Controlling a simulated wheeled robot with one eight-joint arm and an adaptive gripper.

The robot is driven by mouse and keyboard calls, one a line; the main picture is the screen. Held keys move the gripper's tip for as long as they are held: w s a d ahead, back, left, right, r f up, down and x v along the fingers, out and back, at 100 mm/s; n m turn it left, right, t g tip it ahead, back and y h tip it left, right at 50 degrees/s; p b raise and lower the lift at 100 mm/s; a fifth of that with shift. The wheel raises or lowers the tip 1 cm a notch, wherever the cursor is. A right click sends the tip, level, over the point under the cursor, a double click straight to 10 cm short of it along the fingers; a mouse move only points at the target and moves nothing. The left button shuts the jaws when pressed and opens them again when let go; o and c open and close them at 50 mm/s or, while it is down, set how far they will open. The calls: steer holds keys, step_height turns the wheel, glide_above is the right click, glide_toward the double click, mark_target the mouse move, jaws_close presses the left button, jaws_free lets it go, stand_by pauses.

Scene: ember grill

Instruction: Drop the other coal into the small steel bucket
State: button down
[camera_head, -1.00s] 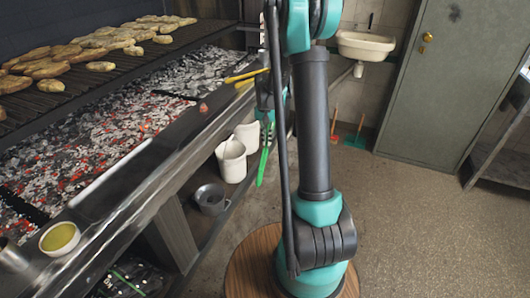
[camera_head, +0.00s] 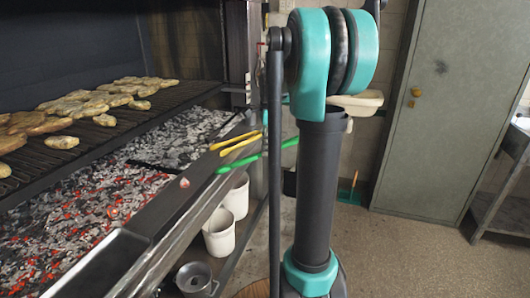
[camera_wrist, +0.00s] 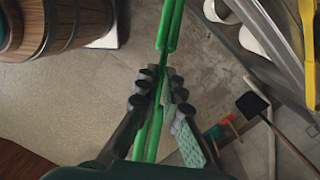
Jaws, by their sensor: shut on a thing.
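My gripper (camera_wrist: 160,92) is shut on a pair of green tongs (camera_wrist: 154,125), which run up out of the wrist view. In the head view the green tongs (camera_head: 245,160) point left over the grill's front ledge, and my arm hides the gripper. A small reddish coal (camera_head: 184,183) sits on that ledge, left of the tongs' tips and apart from them in the picture. The small steel bucket (camera_head: 194,280) is on the lower shelf, partly cut off by the bottom edge. No coal shows in the wrist view.
Yellow tongs (camera_head: 236,143) lie on the ledge (camera_head: 160,215) beside the green ones. White containers (camera_head: 219,232) stand on the lower shelf. Glowing embers (camera_head: 70,215) fill the grill under a rack of food. A barrel (camera_wrist: 70,25) and a dustpan (camera_wrist: 251,104) show in the wrist view.

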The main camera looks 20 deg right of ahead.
mark_target(226, 166)
steer(key=w+a+f, duration=0.1)
steer(key=a+f, duration=0.2)
steer(key=a, duration=0.2)
steer(key=shift+w+a, duration=0.15)
steer(key=shift+w, duration=0.1)
steer(key=c, duration=1.4)
jaws_free()
steer(key=shift+f, duration=0.1)
steer(key=shift+o, duration=0.2)
steer(key=shift+a, duration=0.1)
steer(key=shift+m+t, duration=0.3)
steer(key=shift+m, duration=0.3)
steer(key=shift+s+a+f, duration=0.25)
steer(key=shift+s+a, duration=0.15)
steer(key=shift+a, duration=1.1)
steer(key=shift+s+a+f, duration=0.25)
steer(key=shift+s+a, duration=0.1)
steer(key=shift+a, duration=1.1)
steer(key=shift+s+a+f, duration=0.25)
steer(key=shift+s+a, duration=0.15)
steer(key=shift+a, duration=1.1)
steer(key=shift+a, duration=0.3)
steer(key=shift+o, duration=0.2)
